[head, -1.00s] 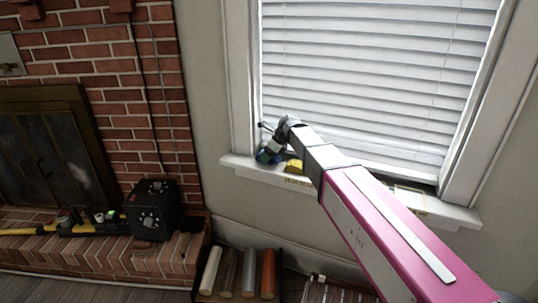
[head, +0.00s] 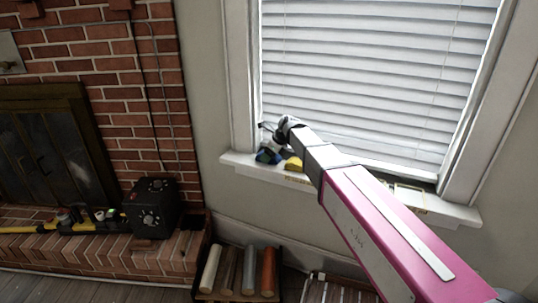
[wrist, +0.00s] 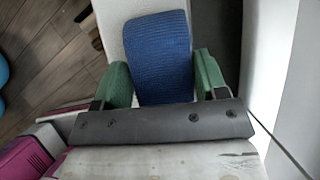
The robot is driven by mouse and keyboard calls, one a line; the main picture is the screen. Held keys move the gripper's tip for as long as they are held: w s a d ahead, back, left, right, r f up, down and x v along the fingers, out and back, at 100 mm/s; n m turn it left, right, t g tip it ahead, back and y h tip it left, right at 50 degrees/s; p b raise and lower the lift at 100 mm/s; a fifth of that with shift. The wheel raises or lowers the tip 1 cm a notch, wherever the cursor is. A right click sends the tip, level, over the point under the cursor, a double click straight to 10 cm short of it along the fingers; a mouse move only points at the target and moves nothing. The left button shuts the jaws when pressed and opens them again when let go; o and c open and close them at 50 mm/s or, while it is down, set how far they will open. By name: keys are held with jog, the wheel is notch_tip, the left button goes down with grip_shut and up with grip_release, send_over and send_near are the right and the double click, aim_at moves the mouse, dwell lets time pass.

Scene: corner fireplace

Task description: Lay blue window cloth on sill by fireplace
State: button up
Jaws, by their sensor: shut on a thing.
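The blue window cloth (wrist: 158,55) shows in the wrist view as a ribbed, dark blue piece between the green finger pads of my gripper (wrist: 162,80). My gripper is shut on it. The cloth is over the white sill (wrist: 116,32); I cannot tell whether it touches the surface. In the head view, my gripper (head: 267,148) is at the left end of the window sill (head: 236,160), with the small blue cloth (head: 270,158) at its fingers. My wrist and fingers partly hide the cloth there.
A yellow item (head: 293,164) lies on the sill just right of my gripper. A frame-like item (head: 409,198) is farther right. Window blinds (head: 370,70) rise close behind my arm. The brick fireplace (head: 150,90), a black box (head: 152,208) and a log crate (head: 240,272) are left and below.

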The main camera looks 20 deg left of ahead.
jog(key=o, duration=1)
